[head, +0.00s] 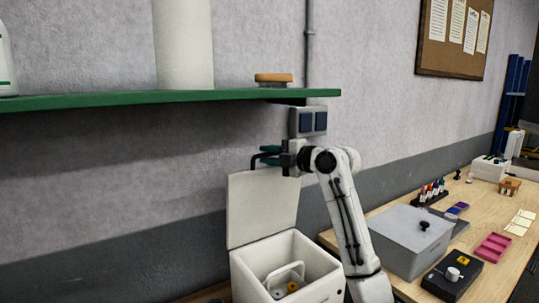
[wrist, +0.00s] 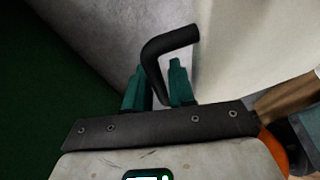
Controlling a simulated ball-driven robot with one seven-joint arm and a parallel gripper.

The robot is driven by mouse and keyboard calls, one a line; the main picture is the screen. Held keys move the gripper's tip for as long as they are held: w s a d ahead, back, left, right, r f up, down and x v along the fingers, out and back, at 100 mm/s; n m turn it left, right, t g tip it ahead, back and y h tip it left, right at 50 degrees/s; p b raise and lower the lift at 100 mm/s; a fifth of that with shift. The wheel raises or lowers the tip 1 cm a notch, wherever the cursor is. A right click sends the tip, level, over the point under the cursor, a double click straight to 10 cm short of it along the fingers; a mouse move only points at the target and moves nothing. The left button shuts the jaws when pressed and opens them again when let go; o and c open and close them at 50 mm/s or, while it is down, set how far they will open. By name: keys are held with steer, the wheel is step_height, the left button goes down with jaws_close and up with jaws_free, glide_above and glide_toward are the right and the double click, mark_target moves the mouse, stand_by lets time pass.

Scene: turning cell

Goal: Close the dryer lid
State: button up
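The dryer is a white box (head: 314,281) low in the middle of the head view. Its lid (head: 262,210) stands raised, nearly upright, at the back of the box. A black bent handle (head: 258,160) is at the lid's top edge. In the wrist view the handle (wrist: 152,60) runs down between my green fingers, and the pale lid (wrist: 250,50) fills the upper right. My gripper (head: 271,156) is at the lid's top, and its fingers (wrist: 158,85) look shut on the handle, one on each side. The exact contact is partly hidden.
A green shelf (head: 170,98) juts out above the lid and my gripper. Inside the dryer are a white looped handle (head: 288,271) and small round parts. A grey box (head: 402,243) and trays stand on the wooden bench to the right. A wall switch (head: 308,122) is behind my wrist.

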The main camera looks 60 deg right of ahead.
steer(key=shift+c, duration=0.5)
jaws_close()
steer(key=shift+a+f+b, duration=0.1)
steer(key=shift+f+b, duration=0.1)
steer(key=shift+b, duration=0.15)
